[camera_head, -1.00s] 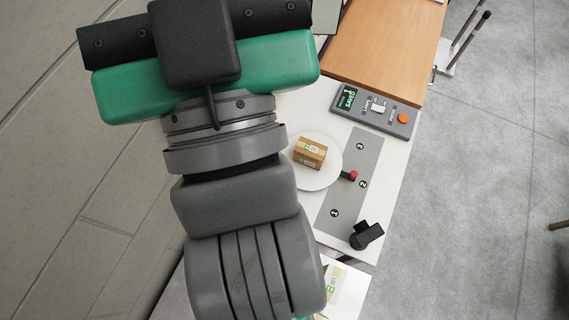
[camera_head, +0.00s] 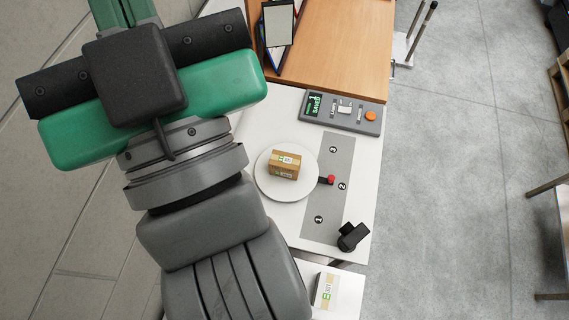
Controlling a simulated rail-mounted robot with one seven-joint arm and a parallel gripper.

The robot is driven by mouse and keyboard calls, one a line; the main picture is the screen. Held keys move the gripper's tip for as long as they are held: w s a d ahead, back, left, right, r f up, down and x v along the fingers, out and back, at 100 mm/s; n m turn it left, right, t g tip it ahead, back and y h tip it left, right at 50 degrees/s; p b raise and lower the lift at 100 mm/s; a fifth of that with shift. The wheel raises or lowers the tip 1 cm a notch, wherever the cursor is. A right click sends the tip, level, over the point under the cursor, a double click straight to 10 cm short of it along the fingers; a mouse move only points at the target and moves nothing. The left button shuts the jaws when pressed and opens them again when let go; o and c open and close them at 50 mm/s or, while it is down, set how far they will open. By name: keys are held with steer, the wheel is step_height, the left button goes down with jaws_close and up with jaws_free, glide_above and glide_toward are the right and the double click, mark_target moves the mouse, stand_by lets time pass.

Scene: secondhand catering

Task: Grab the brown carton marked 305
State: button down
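A small brown carton (camera_head: 284,172) with a white and green label sits on a round white disc (camera_head: 305,187). Its number is too small to read. My gripper (camera_head: 124,12) is at the upper left, seen from behind its green and black body, well to the left of the carton and apart from it. Its fingertips do not show clearly, so I cannot see whether it is open or holds anything. A white carton (camera_head: 326,290) with a green mark and a number that looks like 301 lies at the bottom.
The disc is on a white table with a grey strip (camera_head: 327,215) numbered 1 to 3 and a red-tipped lever (camera_head: 330,180). A control box (camera_head: 341,112) reading SAVED and a black device (camera_head: 353,236) stand nearby. A wooden surface (camera_head: 340,50) holds a dark-framed item (camera_head: 278,25).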

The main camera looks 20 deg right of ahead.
stand_by(0.3)
jaws_free()
stand_by(0.3)
